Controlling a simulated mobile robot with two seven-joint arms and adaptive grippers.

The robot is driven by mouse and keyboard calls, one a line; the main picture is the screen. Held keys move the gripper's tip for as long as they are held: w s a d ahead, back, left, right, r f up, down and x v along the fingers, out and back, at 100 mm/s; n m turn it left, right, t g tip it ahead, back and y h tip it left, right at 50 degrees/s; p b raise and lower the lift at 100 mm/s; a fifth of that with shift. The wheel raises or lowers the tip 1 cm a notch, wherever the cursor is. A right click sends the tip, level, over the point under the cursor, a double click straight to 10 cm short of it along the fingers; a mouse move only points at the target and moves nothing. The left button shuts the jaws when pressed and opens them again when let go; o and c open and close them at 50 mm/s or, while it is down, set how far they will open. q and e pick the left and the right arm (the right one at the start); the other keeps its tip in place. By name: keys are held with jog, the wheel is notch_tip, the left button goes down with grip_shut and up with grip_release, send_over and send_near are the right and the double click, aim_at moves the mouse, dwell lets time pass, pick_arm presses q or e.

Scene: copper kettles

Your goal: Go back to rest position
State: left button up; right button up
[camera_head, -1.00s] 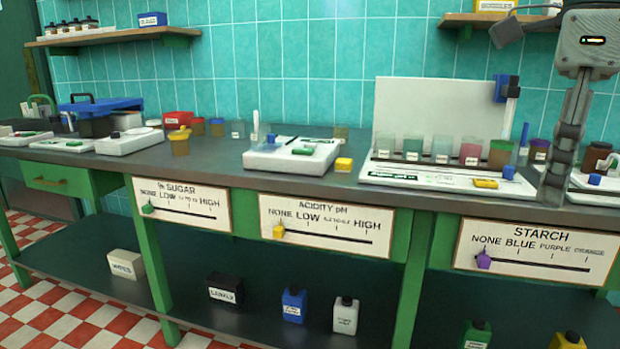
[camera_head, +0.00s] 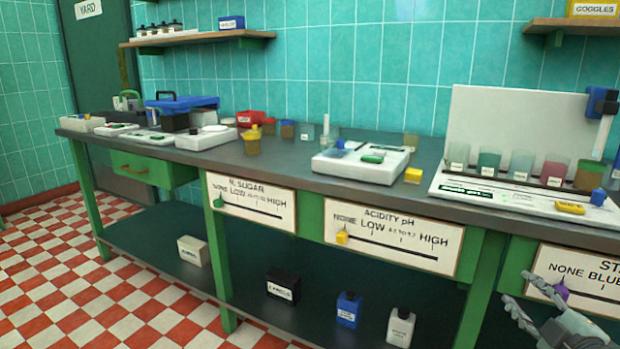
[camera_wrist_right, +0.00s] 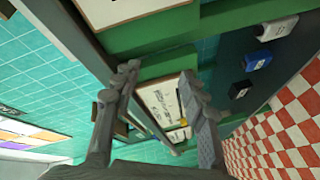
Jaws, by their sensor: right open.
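My right gripper (camera_head: 522,288) is at the lower right of the head view, in front of the starch panel (camera_head: 585,282) and below the bench top. In the right wrist view its two fingers (camera_wrist_right: 158,76) stand apart with nothing between them. A white label panel and the green bench front show beyond them. My left gripper is in neither view.
A long dark bench top (camera_head: 440,199) on green legs carries trays, jars and a white-backed rack (camera_head: 515,130). The lower shelf (camera_head: 235,265) holds several small bottles and boxes. The checkered floor (camera_head: 55,265) is clear at the left.

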jog(key=s+f+m+g+h, duration=0.35)
jog(key=s+f+m, duration=0.2)
jog(key=f, duration=0.75)
pick_arm(q)
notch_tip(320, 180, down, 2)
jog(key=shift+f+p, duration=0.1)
jog(key=shift+p, duration=0.2)
pick_arm(e)
jog(key=s+a+f+m+g+y, duration=0.1)
jog(key=s+a+f+m+g, duration=0.1)
jog(key=s+a+f+g, duration=0.3)
jog(key=s+a+f+m+g+y, duration=0.1)
jog(key=s+a+f+m+g, duration=0.2)
jog(key=s+a+f, duration=0.6)
jog(key=s+f+g, duration=0.2)
jog(key=s+f, duration=0.2)
jog(key=s, duration=0.2)
jog(key=shift+s+a+y, duration=0.2)
jog(key=shift+s+y, duration=0.05)
jog(key=shift+y, duration=0.1)
